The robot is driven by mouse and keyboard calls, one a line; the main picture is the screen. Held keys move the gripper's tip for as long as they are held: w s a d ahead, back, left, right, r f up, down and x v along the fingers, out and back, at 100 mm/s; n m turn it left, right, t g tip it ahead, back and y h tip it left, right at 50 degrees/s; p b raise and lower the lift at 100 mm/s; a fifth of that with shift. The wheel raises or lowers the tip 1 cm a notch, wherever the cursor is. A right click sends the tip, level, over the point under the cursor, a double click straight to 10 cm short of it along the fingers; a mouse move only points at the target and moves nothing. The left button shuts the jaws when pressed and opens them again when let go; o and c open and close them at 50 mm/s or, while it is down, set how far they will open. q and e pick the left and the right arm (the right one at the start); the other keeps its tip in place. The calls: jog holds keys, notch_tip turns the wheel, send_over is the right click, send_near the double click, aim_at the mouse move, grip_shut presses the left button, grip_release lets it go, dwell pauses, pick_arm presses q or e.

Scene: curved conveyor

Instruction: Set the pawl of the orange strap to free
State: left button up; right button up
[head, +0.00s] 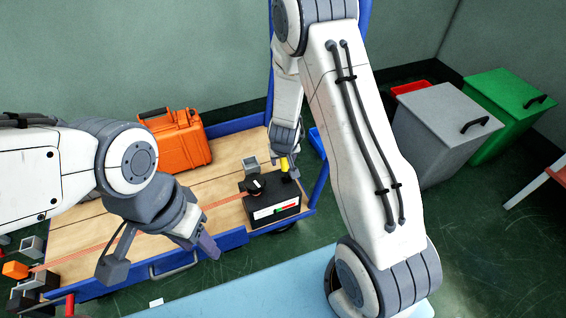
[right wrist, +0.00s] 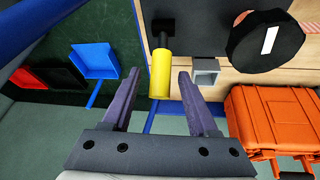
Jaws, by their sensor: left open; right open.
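The orange strap (head: 90,248) runs across the wooden cart deck toward a black box (head: 274,208) with a red and green marked label. On the box are a round black knob (head: 256,186) with a white bar and a yellow-ended lever (head: 285,164). In the right wrist view the yellow grip (right wrist: 160,75) stands between the fingertips of my right gripper (right wrist: 159,92), which is open, with gaps on both sides. My left gripper (head: 203,238) is open and empty over the cart's front edge, left of the box. I cannot tell which part is the pawl.
An orange case (head: 178,140) stands at the back of the deck. A small grey bracket (right wrist: 206,70) is close beside the yellow grip. Blue rails (head: 319,185) edge the cart. Several small blocks and a red-handled part (head: 70,304) are at the left. Grey (head: 440,130) and green bins stand right.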

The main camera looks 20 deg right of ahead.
grip_shut()
dwell(1.5)
